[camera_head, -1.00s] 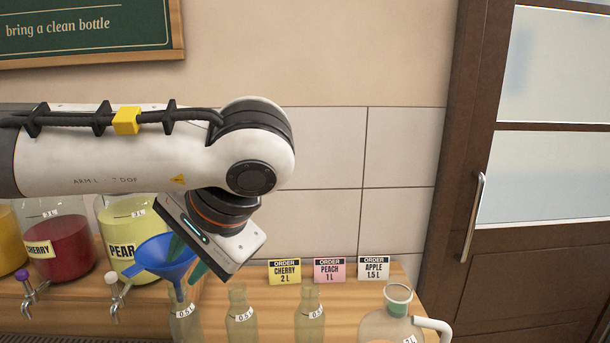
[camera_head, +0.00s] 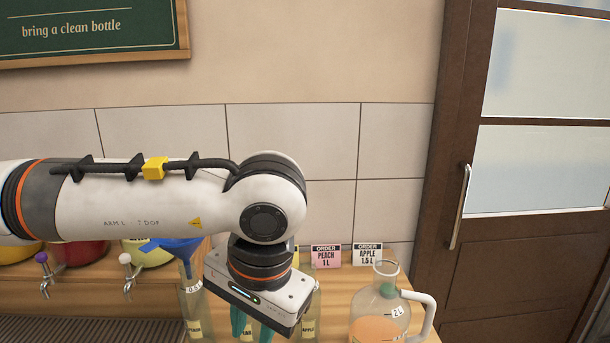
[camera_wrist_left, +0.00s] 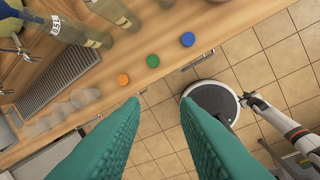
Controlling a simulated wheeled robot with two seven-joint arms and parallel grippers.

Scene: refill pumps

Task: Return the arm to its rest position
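My left arm reaches in from the left in the head view. Its gripper (camera_head: 252,326) points down in front of the small bottles, with its lower end cut off by the picture edge. In the left wrist view, its two teal fingers (camera_wrist_left: 160,130) are spread wide apart with nothing between them. Floor tiles show through the gap.
A blue funnel (camera_head: 181,245) sits in a small bottle (camera_head: 191,305). A jug (camera_head: 380,318) with orange liquid stands right. Orange (camera_wrist_left: 123,79), green (camera_wrist_left: 153,61) and blue (camera_wrist_left: 188,39) caps lie near the counter edge. Taps and a drip tray (camera_wrist_left: 62,80) are left.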

